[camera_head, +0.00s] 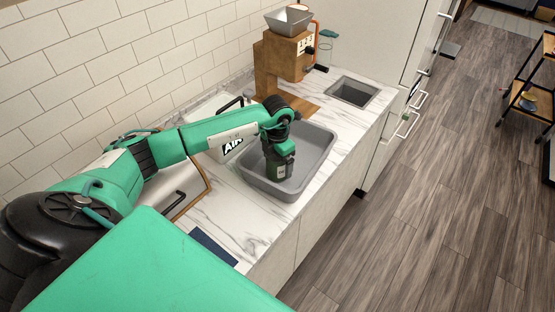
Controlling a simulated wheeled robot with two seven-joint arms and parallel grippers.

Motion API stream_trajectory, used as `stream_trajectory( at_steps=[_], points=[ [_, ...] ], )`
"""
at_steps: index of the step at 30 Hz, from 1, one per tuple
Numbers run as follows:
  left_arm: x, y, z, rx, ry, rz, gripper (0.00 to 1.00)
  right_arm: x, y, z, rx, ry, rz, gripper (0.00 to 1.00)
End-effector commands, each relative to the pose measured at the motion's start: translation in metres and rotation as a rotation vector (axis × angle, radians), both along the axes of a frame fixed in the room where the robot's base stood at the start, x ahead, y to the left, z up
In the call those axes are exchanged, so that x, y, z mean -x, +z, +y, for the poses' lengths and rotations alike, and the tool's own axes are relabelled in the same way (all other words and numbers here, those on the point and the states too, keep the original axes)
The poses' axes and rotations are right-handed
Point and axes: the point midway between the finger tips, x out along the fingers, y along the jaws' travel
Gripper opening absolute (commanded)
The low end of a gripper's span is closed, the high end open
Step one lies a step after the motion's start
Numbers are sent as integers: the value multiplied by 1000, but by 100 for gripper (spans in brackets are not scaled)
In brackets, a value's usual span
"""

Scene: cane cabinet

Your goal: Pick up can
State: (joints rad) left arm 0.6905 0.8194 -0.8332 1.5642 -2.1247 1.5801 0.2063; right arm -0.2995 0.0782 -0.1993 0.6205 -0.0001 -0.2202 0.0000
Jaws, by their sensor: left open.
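My left arm reaches in from the left over the counter. Its hand hangs down over the grey sink basin (312,160). My left gripper (281,177) is open and points down into the basin, near its front left part. Its fingertips are small and dark, and what lies directly below them is hidden by the hand. I cannot make out a can for certain in this view. My right gripper is not in view.
A wooden grinder-like machine (284,62) with a grey hopper stands behind the sink. A smaller recessed basin (354,91) lies farther right. A dark blue flat item (213,246) lies on the marble counter. Tiled wall bounds the left; wooden floor (440,200) is open at right.

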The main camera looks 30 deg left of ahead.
Motion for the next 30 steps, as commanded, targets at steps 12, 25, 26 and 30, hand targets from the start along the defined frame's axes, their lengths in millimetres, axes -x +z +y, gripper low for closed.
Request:
stream_trajectory(
  at_steps=[12,25,26,30],
  points=[
    [0,-8,0,-1,0,-1,73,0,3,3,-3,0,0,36],
    [-1,-6,0,0,0,-3,28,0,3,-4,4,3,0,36],
    [-1,-6,0,0,0,-3,28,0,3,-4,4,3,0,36],
    [-1,-2,0,1,0,-5,28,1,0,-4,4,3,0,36]
  ],
)
